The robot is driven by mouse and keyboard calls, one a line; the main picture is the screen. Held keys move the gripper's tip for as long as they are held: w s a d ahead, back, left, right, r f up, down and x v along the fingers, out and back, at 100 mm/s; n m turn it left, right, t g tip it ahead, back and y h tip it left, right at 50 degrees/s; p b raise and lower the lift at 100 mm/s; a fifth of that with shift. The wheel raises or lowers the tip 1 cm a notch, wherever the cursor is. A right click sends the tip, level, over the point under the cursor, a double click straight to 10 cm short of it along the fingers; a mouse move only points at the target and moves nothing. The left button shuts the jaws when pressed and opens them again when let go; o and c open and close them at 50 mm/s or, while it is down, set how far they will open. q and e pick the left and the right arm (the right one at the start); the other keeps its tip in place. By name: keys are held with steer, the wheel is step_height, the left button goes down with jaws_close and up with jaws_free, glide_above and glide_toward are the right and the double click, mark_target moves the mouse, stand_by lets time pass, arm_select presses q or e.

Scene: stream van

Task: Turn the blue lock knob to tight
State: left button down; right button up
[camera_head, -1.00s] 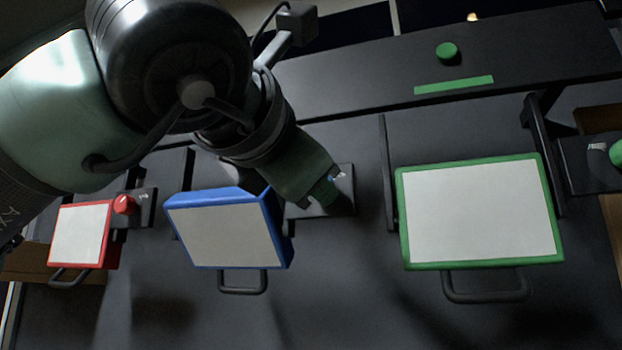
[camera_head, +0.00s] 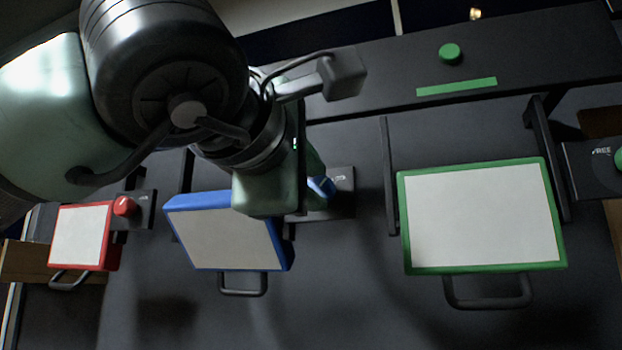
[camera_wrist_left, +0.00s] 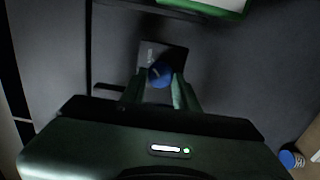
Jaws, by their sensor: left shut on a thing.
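The blue lock knob (camera_head: 322,187) sits on a dark plate (camera_head: 343,181) just right of the blue-framed panel (camera_head: 225,231). In the left wrist view the knob (camera_wrist_left: 160,74) shows between my fingertips, with a pale mark on its face. My left gripper (camera_head: 316,186) is shut on the knob and hides part of it in the head view. The lettering on the plate is too small and partly covered to read. My right gripper is not in view.
A red-framed panel (camera_head: 80,237) with a red knob (camera_head: 124,206) stands at the left. A green-framed panel (camera_head: 480,216) stands at the right, with a green knob (camera_head: 619,160) beyond it. A green button (camera_head: 450,54) is on the upper ledge. Handles stick out below the panels.

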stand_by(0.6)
arm_select(q)
steer(key=c, duration=1.1)
jaws_free()
steer(key=shift+o, duration=0.2)
steer(key=shift+s, duration=0.1)
steer(key=b+v, duration=0.2)
steer(key=v, duration=0.5)
steer(key=shift+s+b, duration=0.35)
